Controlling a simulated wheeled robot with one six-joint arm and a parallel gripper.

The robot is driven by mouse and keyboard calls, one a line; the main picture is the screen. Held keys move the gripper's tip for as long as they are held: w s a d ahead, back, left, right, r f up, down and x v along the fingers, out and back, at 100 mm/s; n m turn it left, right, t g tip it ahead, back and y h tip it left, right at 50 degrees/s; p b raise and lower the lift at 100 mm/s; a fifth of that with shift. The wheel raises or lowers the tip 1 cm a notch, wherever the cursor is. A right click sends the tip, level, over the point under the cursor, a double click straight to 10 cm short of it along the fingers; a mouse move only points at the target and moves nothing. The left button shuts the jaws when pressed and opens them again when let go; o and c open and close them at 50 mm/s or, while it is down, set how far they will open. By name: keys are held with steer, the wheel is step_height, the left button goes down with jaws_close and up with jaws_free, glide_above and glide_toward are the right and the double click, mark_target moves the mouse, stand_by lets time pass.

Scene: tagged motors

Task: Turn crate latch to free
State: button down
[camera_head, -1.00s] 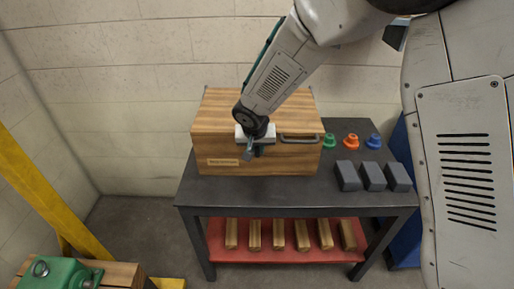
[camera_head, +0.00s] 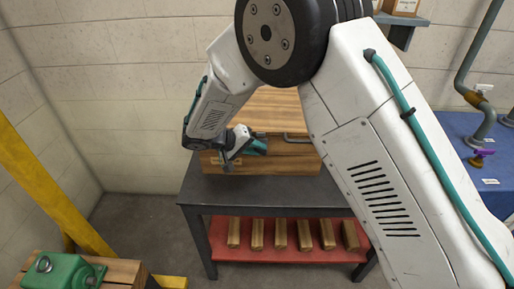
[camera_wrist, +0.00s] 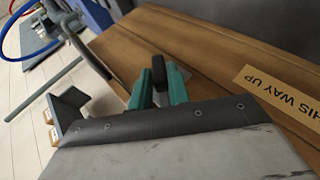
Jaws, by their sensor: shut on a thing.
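The wooden crate (camera_head: 285,105) stands on the dark table, its front partly hidden by my arm. My gripper (camera_head: 262,147) is at the crate's front, with its teal fingers pointing right. In the wrist view my gripper (camera_wrist: 160,88) is shut on a small dark upright piece, which looks like the crate latch (camera_wrist: 158,70). The latch stands out from the wooden face between the two teal fingers. Its full shape and turn angle are hidden in the head view. A dark bar handle (camera_head: 297,138) shows just right of the gripper.
The dark table (camera_head: 270,190) has a red lower shelf (camera_head: 285,255) with several wooden blocks. A yellow post (camera_head: 45,200) and green part (camera_head: 65,272) are at left. A blue table (camera_head: 480,165) with pipes is at right. My arm covers the table's right side.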

steer(key=h, duration=0.2)
steer(key=f+n+h, duration=0.1)
steer(key=h, duration=0.1)
steer(key=shift+a+t, duration=0.2)
steer(key=shift+t, duration=0.1)
steer(key=shift+f+n+t+h, duration=0.15)
steer(key=shift+n+t+h, duration=0.4)
steer(key=shift+h, duration=0.85)
steer(key=c, duration=1.4)
jaws_free()
steer(key=v, duration=0.7)
steer(key=shift+a+f, duration=0.15)
steer(key=shift+a, duration=0.25)
steer(key=shift+s, duration=0.1)
steer(key=shift+n, duration=0.25)
